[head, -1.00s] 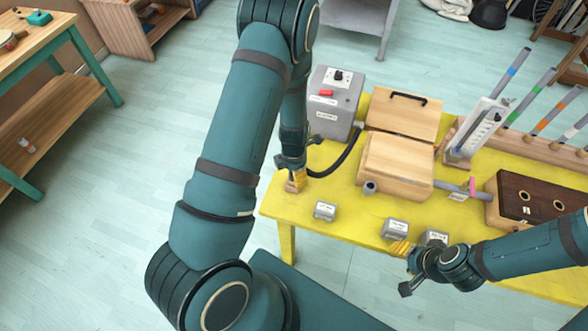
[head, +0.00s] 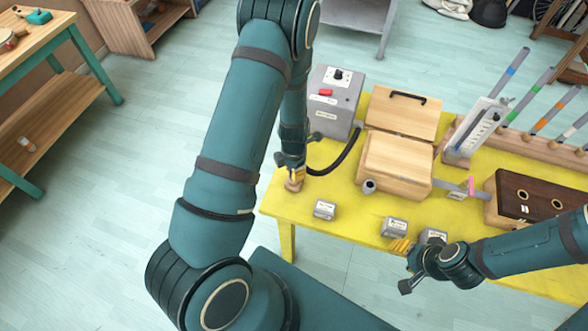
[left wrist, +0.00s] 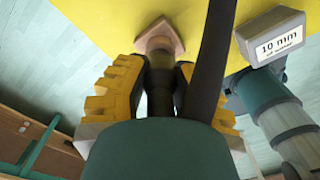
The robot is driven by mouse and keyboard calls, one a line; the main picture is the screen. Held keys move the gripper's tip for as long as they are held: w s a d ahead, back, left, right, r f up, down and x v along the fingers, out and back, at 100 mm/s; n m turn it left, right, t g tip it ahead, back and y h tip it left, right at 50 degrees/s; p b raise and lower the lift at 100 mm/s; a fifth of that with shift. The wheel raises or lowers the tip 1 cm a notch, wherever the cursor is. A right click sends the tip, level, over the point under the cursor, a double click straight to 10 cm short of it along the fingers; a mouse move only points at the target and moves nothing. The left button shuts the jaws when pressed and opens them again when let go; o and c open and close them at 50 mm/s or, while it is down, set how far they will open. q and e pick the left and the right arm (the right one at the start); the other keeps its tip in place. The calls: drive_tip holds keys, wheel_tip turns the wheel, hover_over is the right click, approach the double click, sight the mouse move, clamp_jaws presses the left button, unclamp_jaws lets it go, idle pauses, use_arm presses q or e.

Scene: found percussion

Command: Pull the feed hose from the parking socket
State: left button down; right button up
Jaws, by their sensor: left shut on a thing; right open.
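The black feed hose (head: 347,152) curves from the grey box to my left gripper (head: 295,168). In the left wrist view, the yellow-padded fingers of my left gripper (left wrist: 160,95) are shut on the dark hose end (left wrist: 159,78). The hose (left wrist: 212,60) also runs past the right finger there. The small wooden parking socket (left wrist: 172,33) is just beyond the fingertips, on the yellow table; it shows below the gripper in the head view (head: 294,186). I cannot tell whether the hose end is still seated. My right gripper (head: 402,248) is open and empty near the table's front edge.
The grey box (head: 335,100) with a red switch stands behind the hose, beside a wooden box (head: 395,165). Small labelled blocks (head: 325,209) (head: 394,227) sit along the yellow table's (head: 355,220) front. A dark wooden panel (head: 535,195) is at right.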

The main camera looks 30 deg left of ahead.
use_arm(q)
drive_tip(key=shift+r+p, duration=0.75)
drive_tip(key=shift+r, duration=0.3)
drive_tip(key=shift+r+p, duration=1.25)
drive_tip(key=shift+r, duration=0.25)
drive_tip(key=shift+f, duration=0.1)
